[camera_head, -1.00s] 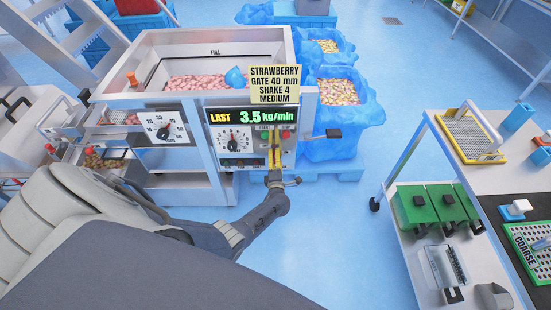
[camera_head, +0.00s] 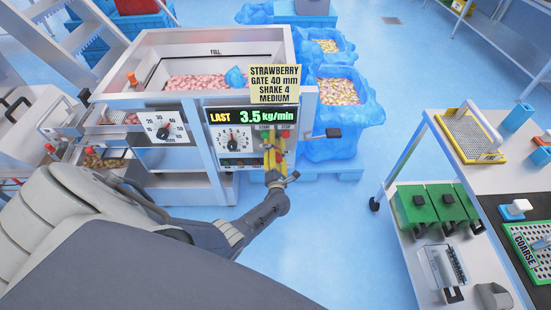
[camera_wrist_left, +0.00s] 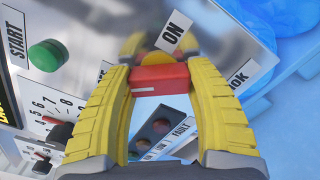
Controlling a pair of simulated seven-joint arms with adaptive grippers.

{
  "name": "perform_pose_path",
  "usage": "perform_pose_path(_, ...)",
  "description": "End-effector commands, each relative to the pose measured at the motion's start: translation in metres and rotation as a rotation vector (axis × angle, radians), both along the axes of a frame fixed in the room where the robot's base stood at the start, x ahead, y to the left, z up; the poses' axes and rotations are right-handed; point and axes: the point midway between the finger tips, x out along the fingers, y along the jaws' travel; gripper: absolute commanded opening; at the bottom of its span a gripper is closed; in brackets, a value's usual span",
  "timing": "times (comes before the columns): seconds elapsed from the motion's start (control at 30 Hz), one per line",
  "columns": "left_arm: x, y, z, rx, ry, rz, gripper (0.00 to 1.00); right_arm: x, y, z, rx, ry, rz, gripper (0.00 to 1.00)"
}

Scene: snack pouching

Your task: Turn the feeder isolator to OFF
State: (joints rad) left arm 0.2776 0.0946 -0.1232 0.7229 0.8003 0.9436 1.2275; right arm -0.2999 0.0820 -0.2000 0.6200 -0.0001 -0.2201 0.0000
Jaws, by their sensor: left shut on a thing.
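The feeder isolator's red handle (camera_wrist_left: 160,78) shows in the left wrist view, with a rounded yellow part behind it. An ON label (camera_wrist_left: 173,38) sits just above it; a label at the right is partly hidden by a finger. My left gripper (camera_head: 277,150) is at the lower right of the feeder's control panel (camera_head: 231,149). In the left wrist view its yellow fingers (camera_wrist_left: 160,85) are shut on the red handle, one on each side. In the head view the fingers hide most of the isolator. My right gripper is not in view.
The green START button (camera_wrist_left: 47,55) and the numbered dial (camera_head: 233,137) are close left of the gripper. A yellow strawberry card (camera_head: 275,85) hangs above. Blue-lined snack bins (camera_head: 345,120) stand behind to the right. A cart (camera_head: 405,165) stands farther right, with clear floor between.

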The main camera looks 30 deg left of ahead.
Motion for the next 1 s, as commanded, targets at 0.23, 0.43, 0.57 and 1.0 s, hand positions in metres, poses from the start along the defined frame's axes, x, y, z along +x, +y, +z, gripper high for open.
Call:
perform_pose_path(0.23, 0.0004, 0.0005, 0.0006, -0.003, -0.004, 0.001, 0.26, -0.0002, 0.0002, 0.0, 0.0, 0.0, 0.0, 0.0)
perform_pose_path(0.43, 0.0004, 0.0004, 0.0007, -0.002, -0.004, 0.001, 0.67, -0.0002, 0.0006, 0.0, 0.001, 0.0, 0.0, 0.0)
perform_pose_path(0.57, 0.0003, 0.0002, 0.0005, -0.002, -0.002, 0.001, 0.8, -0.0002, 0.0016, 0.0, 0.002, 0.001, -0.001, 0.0)
perform_pose_path(1.0, -0.0094, -0.0076, -0.001, -0.004, -0.002, -0.001, 0.8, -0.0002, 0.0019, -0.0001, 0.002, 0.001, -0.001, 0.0)
